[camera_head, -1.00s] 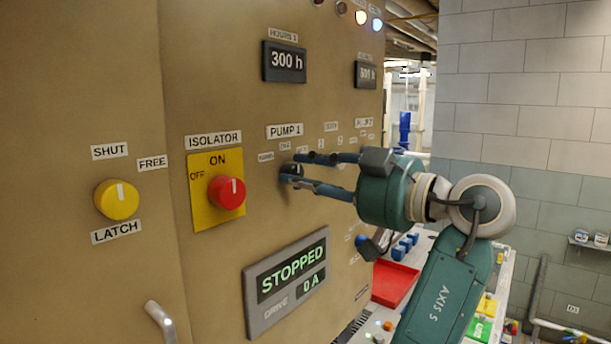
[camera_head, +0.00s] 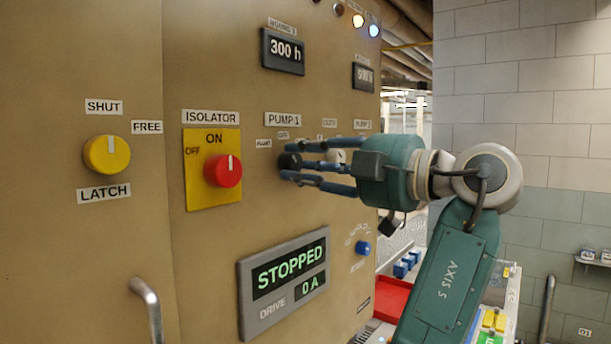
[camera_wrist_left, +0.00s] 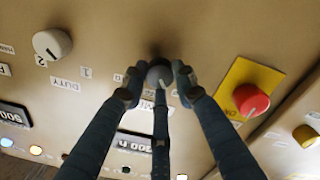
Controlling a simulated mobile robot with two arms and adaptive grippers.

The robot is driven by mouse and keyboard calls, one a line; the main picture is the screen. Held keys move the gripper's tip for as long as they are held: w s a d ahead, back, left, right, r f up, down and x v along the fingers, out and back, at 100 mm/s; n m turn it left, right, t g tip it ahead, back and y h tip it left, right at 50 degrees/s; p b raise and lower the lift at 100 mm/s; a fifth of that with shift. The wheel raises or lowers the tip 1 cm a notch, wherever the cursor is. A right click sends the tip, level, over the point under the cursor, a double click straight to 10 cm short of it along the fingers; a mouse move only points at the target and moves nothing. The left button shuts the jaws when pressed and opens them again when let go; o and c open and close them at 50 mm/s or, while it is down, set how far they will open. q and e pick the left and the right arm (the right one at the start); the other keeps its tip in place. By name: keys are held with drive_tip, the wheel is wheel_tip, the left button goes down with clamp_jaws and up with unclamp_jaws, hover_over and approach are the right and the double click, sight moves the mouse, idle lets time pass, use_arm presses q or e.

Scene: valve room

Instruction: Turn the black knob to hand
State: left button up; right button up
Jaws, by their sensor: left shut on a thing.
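The black knob (camera_head: 290,162) sits on the tan panel under the PUMP 1 label (camera_head: 283,120). It also shows in the left wrist view (camera_wrist_left: 159,73), between my fingers. My left gripper (camera_head: 287,164) comes in level from the right, with its dark blue fingers closed around the knob. In the left wrist view my left gripper (camera_wrist_left: 157,80) has fingers on both sides of the knob and a third along the middle. The fingers hide part of the knob, and I cannot read where it points. The small position labels around it are partly covered or too small to read. My right gripper is not in view.
The red isolator knob (camera_head: 223,170) on its yellow plate is close left of my fingers. A pale grey knob (camera_wrist_left: 52,44) is on the other side. The STOPPED display (camera_head: 285,283) is below. A yellow latch knob (camera_head: 107,155) and a handle (camera_head: 147,305) are further left.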

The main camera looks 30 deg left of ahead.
use_arm(q)
drive_tip(key=shift+n, duration=0.6)
drive_tip(key=shift+b, duration=0.3)
drive_tip(key=o, duration=1.1)
drive_tip(key=shift+a, duration=0.3)
